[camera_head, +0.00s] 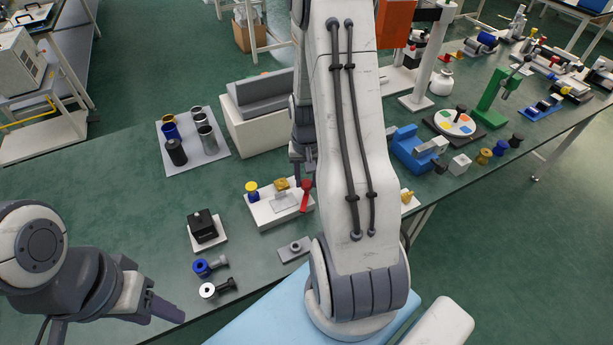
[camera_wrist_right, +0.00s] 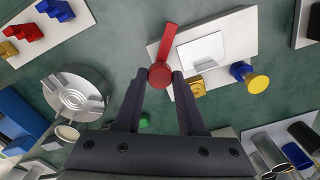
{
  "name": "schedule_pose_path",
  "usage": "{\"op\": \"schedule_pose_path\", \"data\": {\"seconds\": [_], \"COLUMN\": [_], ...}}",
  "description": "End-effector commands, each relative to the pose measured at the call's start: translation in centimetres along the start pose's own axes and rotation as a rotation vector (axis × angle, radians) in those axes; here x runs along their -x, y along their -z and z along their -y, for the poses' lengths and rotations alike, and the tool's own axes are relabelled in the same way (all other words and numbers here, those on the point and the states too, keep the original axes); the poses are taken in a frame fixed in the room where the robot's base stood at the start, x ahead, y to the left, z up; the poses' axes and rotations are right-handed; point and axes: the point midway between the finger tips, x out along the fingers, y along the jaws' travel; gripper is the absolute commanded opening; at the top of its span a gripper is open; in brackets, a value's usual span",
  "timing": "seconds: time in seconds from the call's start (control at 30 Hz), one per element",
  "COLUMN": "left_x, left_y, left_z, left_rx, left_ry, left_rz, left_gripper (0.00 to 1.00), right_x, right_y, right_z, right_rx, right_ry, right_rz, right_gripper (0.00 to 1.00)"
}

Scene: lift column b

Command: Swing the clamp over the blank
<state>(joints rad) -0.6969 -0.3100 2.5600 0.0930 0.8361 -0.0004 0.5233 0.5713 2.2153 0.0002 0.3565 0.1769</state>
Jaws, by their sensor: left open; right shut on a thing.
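The red clamp (camera_head: 305,195) stands on the right part of a white base (camera_head: 263,219). It also shows in the right wrist view (camera_wrist_right: 161,76), its round end between the fingertips and its bar pointing up the picture. The blank, a pale flat plate (camera_head: 284,203), lies on the base left of the clamp; in the right wrist view it (camera_wrist_right: 201,51) is right of the bar. The bar lies beside the blank, not across it. My right gripper (camera_wrist_right: 160,74) is shut on the clamp's round end.
A blue-and-yellow knob (camera_head: 252,190) and a brass piece (camera_head: 281,184) sit along the base's back edge. A black block on a white plate (camera_head: 202,227) and small blue and white parts lie to the left. My right arm hides the table's middle.

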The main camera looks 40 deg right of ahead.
Motion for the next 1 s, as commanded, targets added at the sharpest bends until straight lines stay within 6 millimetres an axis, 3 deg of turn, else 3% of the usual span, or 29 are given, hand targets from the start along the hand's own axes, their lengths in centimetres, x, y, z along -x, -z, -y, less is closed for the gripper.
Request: {"op": "schedule_pose_path", "data": {"seconds": [0.6, 1.0], "left_x": [1.5, 2.0], "left_y": [0.1, 0.1], "left_z": [-0.1, -0.1], "left_rx": [0.0, 0.0], "left_ry": [0.0, 0.0], "left_rz": [0.0, 0.0], "left_gripper": [0.5, 0.5], "right_x": [0.2, 0.1], "right_y": [0.2, 0.2], "right_z": [0.0, -0.1], "right_rx": [-0.578, -0.842], "right_ry": [0.002, 0.004], "right_rz": [-0.006, -0.006], "right_gripper": [0.0, 0.0]}}
